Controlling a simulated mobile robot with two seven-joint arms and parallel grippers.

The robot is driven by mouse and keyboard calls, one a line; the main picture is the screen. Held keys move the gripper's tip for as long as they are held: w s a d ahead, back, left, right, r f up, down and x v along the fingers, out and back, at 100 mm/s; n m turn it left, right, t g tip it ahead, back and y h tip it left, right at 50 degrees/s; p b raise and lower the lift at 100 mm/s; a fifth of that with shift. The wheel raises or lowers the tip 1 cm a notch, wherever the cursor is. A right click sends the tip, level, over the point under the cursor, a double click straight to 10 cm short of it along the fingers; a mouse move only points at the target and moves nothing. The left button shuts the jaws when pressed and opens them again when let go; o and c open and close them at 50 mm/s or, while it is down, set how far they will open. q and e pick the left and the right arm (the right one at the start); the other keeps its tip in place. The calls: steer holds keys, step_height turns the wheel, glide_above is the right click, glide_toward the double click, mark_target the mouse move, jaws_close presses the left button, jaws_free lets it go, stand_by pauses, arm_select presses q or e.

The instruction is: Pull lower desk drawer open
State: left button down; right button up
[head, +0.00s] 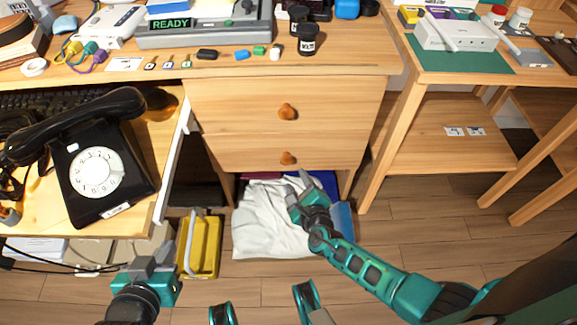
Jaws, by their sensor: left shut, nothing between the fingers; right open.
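The wooden desk has two drawers with orange-brown knobs. The upper drawer (235,103) has its knob (287,111) in the middle. The lower drawer (250,151) is below it, with a smaller-looking knob (288,158); its front looks about flush with the upper one. My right gripper (300,184) is open just below the lower knob, in front of the white cloth, and looks apart from the knob. My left gripper (151,263) is shut and empty at the lower left, near the yellow bin, away from the drawers.
A black dial phone (95,165) sits on a pulled-out tray (160,140) left of the drawers. Below are white cloth (258,225) and a yellow bin (205,245). The desktop (345,62) holds small items near its edge. A side table (440,85) stands right.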

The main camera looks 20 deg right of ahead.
mark_target(288, 163)
steer(key=b+x, duration=0.3)
steer(key=x, duration=0.5)
steer(key=shift+f+b, duration=0.15)
steer(key=shift+b, duration=0.2)
steer(key=shift+w, duration=0.5)
arm_select(q)
steer(key=shift+w+d+f, duration=0.1)
steer(key=shift+d+f, duration=0.25)
steer(key=shift+f, duration=0.3)
steer(key=shift+w+d+f, duration=0.1)
steer(key=shift+d+f, duration=0.2)
steer(key=shift+f, duration=0.3)
arm_select(e)
steer(key=shift+c, duration=0.4)
arm_select(q)
steer(key=shift+a, duration=0.15)
arm_select(e)
jaws_close()
